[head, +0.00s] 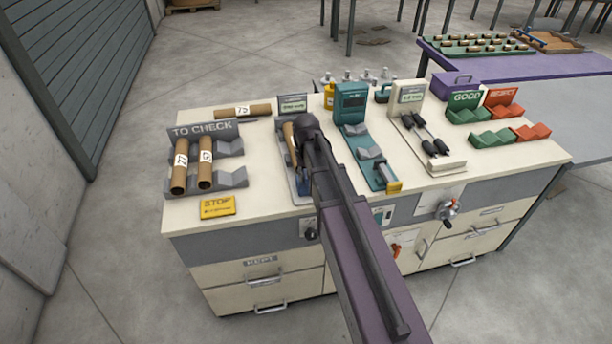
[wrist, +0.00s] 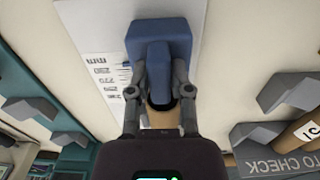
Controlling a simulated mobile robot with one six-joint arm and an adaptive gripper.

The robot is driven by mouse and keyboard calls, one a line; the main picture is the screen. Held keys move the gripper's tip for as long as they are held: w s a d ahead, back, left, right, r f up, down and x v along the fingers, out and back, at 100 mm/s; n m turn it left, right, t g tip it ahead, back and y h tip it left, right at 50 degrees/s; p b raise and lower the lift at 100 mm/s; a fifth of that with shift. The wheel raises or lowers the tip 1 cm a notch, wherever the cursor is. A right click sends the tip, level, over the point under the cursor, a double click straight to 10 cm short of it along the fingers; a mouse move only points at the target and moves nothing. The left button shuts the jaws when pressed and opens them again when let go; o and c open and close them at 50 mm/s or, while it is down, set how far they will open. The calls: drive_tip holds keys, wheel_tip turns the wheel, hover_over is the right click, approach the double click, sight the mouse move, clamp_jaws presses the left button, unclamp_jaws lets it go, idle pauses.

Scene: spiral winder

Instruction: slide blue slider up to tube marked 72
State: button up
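The blue slider (wrist: 160,38) is at the top middle of the wrist view, with a raised grip pointing towards me. My gripper (wrist: 158,75) has one finger on each side of that grip and looks closed on it. A brown tube (wrist: 162,118) lies just below the slider in the wrist view, partly hidden by my gripper. In the head view a tube (head: 289,140) lies in the grey gauge, and a bit of the blue slider (head: 303,186) shows at its front end. My arm hides much of both. No number shows on this tube.
The TO CHECK rack (head: 234,178) with two labelled tubes stands left of the gauge. A tube marked 75 (head: 243,111) lies behind it. A yellow STOP plate (head: 217,206) lies in front. A teal gauge (head: 366,150) stands close on the right.

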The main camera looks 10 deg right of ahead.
drive_tip(key=shift+w, duration=2.7)
clamp_jaws()
drive_tip(key=o, duration=0.8)
unclamp_jaws()
drive_tip(key=shift+s, duration=0.1)
